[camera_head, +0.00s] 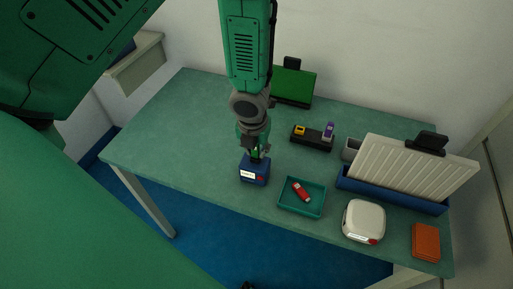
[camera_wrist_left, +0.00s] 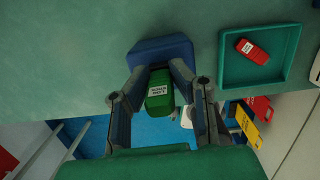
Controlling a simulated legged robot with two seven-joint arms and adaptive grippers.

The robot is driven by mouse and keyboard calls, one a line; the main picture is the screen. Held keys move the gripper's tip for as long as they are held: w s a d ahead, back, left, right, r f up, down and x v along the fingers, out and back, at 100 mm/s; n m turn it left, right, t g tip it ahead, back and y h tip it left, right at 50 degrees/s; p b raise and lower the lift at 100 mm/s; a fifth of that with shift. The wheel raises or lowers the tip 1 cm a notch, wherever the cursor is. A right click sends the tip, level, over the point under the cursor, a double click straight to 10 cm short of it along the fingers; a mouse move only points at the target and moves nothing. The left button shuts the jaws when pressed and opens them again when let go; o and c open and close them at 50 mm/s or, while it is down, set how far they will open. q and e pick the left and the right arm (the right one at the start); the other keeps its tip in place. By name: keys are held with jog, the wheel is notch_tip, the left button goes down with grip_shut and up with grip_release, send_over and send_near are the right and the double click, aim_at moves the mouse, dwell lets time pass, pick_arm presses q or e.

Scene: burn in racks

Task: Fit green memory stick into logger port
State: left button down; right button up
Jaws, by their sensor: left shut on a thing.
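The green memory stick (camera_wrist_left: 160,98), with a white label, is between the fingers of my left gripper (camera_wrist_left: 160,70) in the wrist view. The gripper is shut on it. In the head view my left gripper (camera_head: 255,152) points down over the dark blue logger (camera_head: 252,175), and only a bit of green shows between the fingers. The logger has a white label on its front and also shows behind the stick's far end in the wrist view (camera_wrist_left: 158,48). The port is hidden, and I cannot tell whether the stick's tip is in it. My right gripper is not seen.
A teal tray (camera_head: 300,211) with a red stick (camera_head: 301,191) is right of the logger. A black holder (camera_head: 313,141) carries a yellow and a purple stick. A white rounded device (camera_head: 363,220), an orange box (camera_head: 425,242) and a blue rack with a ribbed panel (camera_head: 412,168) stand farther right. The table's left is clear.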

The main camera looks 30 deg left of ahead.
pick_arm(q)
jog(key=shift+f, duration=0.25)
jog(key=c, duration=1.3)
grip_release()
jog(key=shift+r, duration=0.5)
jog(key=r, duration=0.3)
jog(key=s+r, duration=0.1)
jog(key=r, duration=0.6)
jog(key=shift+s+d+r, duration=0.2)
jog(key=shift+s+r, duration=0.1)
jog(key=shift+r, duration=0.05)
